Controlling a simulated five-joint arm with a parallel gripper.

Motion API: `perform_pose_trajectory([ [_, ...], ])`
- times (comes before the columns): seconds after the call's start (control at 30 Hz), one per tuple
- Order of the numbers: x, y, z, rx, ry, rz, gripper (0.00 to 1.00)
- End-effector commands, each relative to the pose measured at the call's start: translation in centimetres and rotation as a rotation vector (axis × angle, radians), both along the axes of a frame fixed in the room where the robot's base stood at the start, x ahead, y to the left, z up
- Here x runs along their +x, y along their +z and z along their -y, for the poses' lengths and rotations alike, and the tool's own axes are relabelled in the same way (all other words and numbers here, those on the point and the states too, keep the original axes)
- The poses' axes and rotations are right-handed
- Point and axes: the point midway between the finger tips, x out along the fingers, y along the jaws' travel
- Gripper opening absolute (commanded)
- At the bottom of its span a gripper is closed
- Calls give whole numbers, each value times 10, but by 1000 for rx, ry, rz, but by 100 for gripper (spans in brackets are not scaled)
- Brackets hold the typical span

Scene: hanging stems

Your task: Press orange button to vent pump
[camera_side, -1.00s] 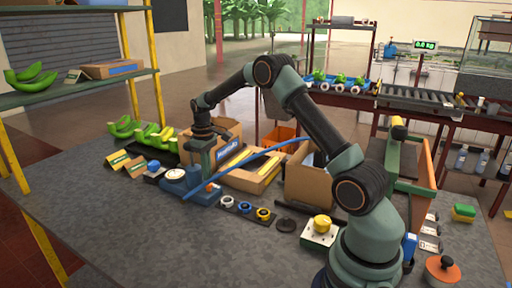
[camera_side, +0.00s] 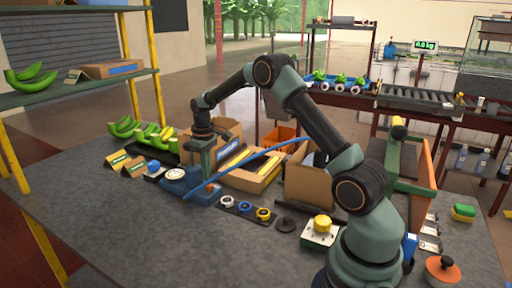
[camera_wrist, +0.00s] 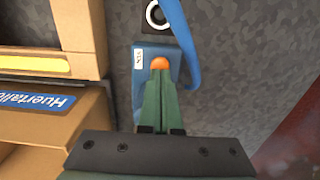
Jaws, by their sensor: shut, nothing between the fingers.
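The blue vent pump (camera_side: 178,188) stands on the grey bench with a round white gauge (camera_side: 174,174) on top and a blue hose (camera_side: 250,158) running up to the right. In the wrist view, its blue housing (camera_wrist: 141,75) carries a small white label and the round orange button (camera_wrist: 160,63). My gripper (camera_wrist: 158,78) is shut and empty, its fingertips at the near edge of the button and partly covering it. In the side view my gripper (camera_side: 208,180) points down over the pump's right part and the button is hidden. I cannot tell whether the tips touch it.
Cardboard boxes (camera_side: 308,187) stand behind and right of the pump. A dark strip with several ring-shaped parts (camera_side: 245,208) lies to its right, near a yellow button on a white box (camera_side: 321,226). Bananas (camera_side: 155,135) lie behind left. The bench's front left is clear.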

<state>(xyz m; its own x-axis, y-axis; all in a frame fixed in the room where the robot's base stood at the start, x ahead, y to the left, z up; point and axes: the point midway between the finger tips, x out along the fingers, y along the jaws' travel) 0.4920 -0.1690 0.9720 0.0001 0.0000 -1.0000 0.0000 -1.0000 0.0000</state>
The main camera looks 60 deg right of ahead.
Motion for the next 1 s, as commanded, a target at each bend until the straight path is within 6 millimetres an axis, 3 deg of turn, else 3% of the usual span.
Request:
perform_pose_trajectory([
  [1.0,0,-19,0,0,0,-1,0],
])
